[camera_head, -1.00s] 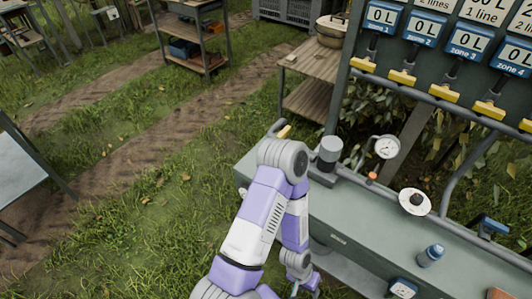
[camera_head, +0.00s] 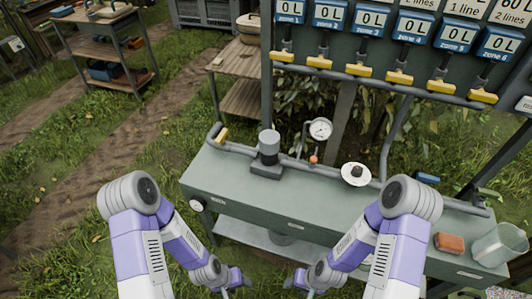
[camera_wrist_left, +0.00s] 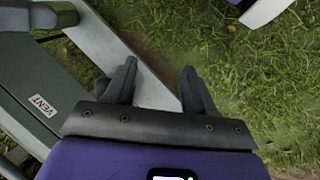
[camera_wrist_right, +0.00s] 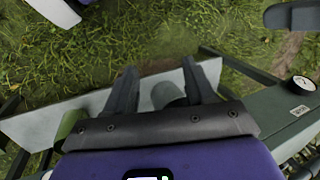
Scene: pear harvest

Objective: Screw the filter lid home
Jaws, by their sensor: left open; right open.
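A grey upright cylinder with a darker lower band (camera_head: 268,147) stands on a square base at the bench's left part; it looks like the filter housing, but I cannot tell whether its cap is a separate lid. A white disc with a black centre knob (camera_head: 355,174) lies further right on the bench; I cannot tell whether it is the lid. My left gripper (camera_head: 242,284) is open and empty, low in front of the bench; its spread fingers show in the left wrist view (camera_wrist_left: 160,82). My right gripper (camera_head: 297,284) is open and empty beside it, also low.
The green bench (camera_head: 225,175) carries a pipe with a pressure gauge (camera_head: 320,129), a brick-coloured block (camera_head: 449,243) and a clear jug (camera_head: 498,244). A panel of yellow-handled valves (camera_head: 398,77) stands behind. The right arm hides part of the bench. Grass lies left.

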